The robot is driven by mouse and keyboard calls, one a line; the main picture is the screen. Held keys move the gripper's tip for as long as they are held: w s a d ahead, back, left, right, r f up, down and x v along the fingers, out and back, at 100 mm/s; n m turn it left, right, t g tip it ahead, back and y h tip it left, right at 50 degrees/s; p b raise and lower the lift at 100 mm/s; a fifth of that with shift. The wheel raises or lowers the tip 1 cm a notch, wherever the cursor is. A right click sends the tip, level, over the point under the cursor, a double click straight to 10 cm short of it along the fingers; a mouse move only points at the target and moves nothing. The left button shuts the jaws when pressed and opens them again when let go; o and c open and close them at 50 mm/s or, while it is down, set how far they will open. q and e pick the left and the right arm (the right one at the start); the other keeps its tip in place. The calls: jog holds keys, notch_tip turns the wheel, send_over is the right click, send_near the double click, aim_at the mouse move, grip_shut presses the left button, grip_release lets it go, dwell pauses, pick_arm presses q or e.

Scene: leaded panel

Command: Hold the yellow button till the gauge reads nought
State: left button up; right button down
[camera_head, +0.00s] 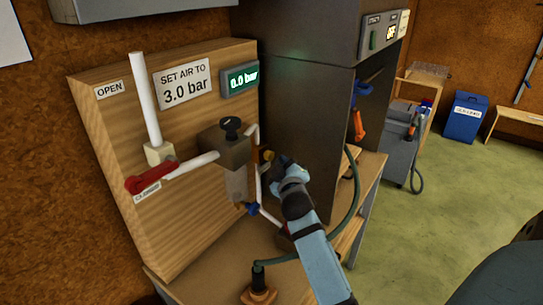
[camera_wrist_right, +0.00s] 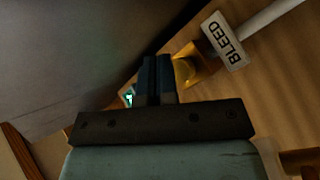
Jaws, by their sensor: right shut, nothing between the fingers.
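The yellow button (camera_wrist_right: 197,66) shows in the right wrist view under a BLEED label (camera_wrist_right: 228,40). In the head view only a small bit of it (camera_head: 267,155) shows by the gripper. My right gripper (camera_head: 270,166) is shut and empty, and its fingertips (camera_wrist_right: 157,68) are right beside the button. I cannot tell whether they touch it or whether it is pressed in. The gauge (camera_head: 240,79) on the wooden panel is lit green and reads 0.0 bar. My left gripper is not in view.
The wooden panel (camera_head: 110,150) carries a SET AIR TO 3.0 bar sign (camera_head: 183,84), a regulator with a black knob (camera_head: 231,124) and a red lever (camera_head: 150,178) by the CLOSED label. A tall dark cabinet (camera_head: 305,110) stands close to the gripper's right. A green hose (camera_head: 350,205) crosses below.

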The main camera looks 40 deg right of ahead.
jog(key=s+p, duration=0.1)
jog(key=s, duration=0.1)
jog(key=s+d, duration=0.1)
jog(key=s, duration=0.1)
jog(key=shift+s+d+p, duration=0.2)
jog(key=shift+s+p, duration=0.15)
dwell(0.7)
